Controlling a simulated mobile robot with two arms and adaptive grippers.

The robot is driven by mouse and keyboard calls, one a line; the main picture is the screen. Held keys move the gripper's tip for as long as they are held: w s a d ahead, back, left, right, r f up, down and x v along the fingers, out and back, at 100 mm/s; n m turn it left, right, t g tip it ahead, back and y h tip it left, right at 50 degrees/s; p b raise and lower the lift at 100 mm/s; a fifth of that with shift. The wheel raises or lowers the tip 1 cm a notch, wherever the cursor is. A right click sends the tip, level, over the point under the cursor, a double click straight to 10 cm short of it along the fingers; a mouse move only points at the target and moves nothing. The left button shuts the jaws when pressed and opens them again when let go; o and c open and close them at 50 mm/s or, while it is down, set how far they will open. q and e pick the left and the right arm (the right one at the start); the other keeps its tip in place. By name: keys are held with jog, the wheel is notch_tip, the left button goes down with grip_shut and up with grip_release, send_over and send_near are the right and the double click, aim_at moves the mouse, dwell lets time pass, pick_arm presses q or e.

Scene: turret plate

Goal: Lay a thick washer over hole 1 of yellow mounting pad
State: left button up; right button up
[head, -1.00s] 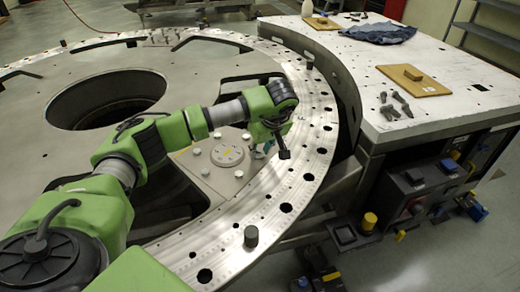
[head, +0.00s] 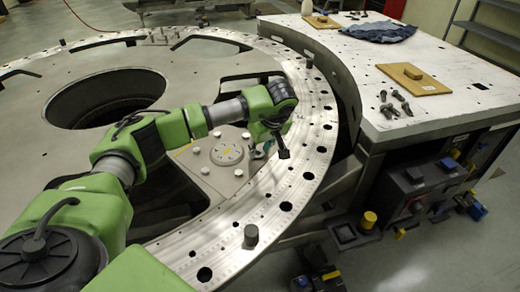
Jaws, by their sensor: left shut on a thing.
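My left gripper (head: 270,150) points down over the inner edge of the ring-shaped metal turret plate (head: 300,165), to the right of a round bolted disc (head: 228,154). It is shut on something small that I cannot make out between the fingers. I cannot pick out hole 1 or a loose thick washer. My right gripper is not in view.
A grey cylindrical pin (head: 251,235) stands up on the near part of the ring. A light worktable (head: 450,65) at right carries several bolts (head: 394,104), a wooden board with a block (head: 413,78) and a blue cloth (head: 378,32). A large round opening (head: 105,98) is at left.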

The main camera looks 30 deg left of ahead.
pick_arm(q)
jog(key=shift+f, duration=0.15)
dwell(0.7)
jog(key=o, duration=1.2)
jog(key=shift+r+p, duration=2.4)
jog(key=shift+r, duration=1.15)
jog(key=shift+f, duration=0.1)
